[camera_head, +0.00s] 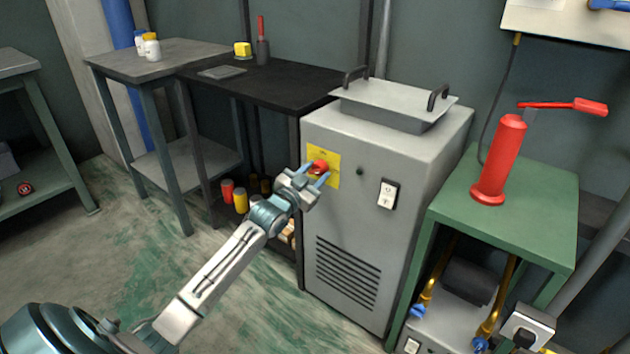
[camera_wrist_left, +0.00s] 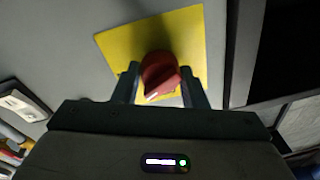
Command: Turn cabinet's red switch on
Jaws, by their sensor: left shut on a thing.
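The grey cabinet (camera_head: 390,190) stands in the middle of the head view. The red switch (camera_head: 319,166) is a round knob on a yellow plate (camera_head: 333,156) at the upper left of the cabinet's front. My left gripper (camera_head: 316,177) is at the switch, its fingers on either side of it. In the left wrist view the red switch (camera_wrist_left: 160,74) sits between the two fingers, with a pale mark on its lower edge. The left gripper (camera_wrist_left: 160,88) is shut on it. My right gripper is not in view.
A white rocker switch (camera_head: 388,194) and a small dark indicator (camera_head: 360,171) are on the cabinet front. A metal tray (camera_head: 395,100) with black handles lies on top. A dark table (camera_head: 290,85) stands left, a green stand (camera_head: 540,215) with a red pump (camera_head: 500,160) right.

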